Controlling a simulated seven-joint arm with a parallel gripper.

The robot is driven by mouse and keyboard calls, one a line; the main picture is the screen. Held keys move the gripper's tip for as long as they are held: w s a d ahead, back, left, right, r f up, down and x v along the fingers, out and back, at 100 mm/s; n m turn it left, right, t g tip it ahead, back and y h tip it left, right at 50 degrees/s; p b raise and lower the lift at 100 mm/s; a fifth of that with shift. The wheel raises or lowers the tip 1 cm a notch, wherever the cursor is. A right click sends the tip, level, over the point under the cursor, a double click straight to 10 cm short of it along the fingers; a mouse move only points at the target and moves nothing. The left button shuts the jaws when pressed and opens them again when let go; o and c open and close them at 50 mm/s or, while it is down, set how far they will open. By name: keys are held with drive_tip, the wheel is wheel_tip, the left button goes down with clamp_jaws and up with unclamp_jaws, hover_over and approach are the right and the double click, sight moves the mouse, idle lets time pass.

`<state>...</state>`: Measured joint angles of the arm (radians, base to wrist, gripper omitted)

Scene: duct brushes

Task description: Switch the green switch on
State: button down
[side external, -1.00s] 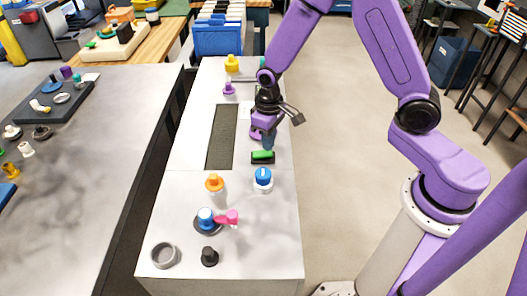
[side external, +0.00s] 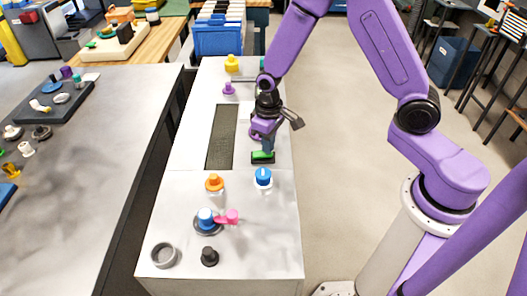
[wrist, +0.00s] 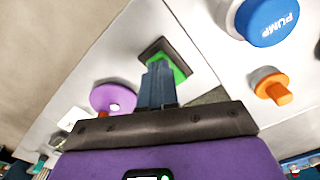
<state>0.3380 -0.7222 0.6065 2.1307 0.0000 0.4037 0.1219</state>
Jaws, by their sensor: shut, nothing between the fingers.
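The green switch (side external: 258,156) is a green rocker in a dark frame on the grey bench top. In the wrist view the green rocker (wrist: 180,70) shows beside and beyond my fingertips, partly hidden by them. My gripper (side external: 268,151) points down with its fingers together and empty, right at the switch. In the wrist view the blue-grey fingers (wrist: 158,70) overlap the rocker and its dark frame. They look to be at or on the rocker, but I cannot tell whether they touch it. I cannot tell which way the rocker is tilted.
A blue PUMP knob (side external: 263,177) and an orange knob (side external: 214,183) stand on the near side. A purple round piece (wrist: 112,99) is close beside the fingers. A dark recessed panel (side external: 221,138) lies to the left. A blue knob with a pink lever (side external: 229,217) stands nearer.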

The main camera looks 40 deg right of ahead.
drive_tip(key=shift+f, duration=0.3)
drive_tip(key=shift+r, duration=3.55)
drive_tip(key=s+r+n, duration=0.3)
drive_tip(key=s, duration=0.5)
drive_tip(key=s+d+r+n, duration=0.1)
drive_tip(key=s+r+n, duration=0.2)
drive_tip(key=s, duration=0.6)
drive_tip(key=s+d+r+n, duration=0.1)
drive_tip(key=s+r+n, duration=0.2)
drive_tip(key=s, duration=0.5)
drive_tip(key=shift+s+r+n, duration=0.3)
drive_tip(key=shift+s+r, duration=0.1)
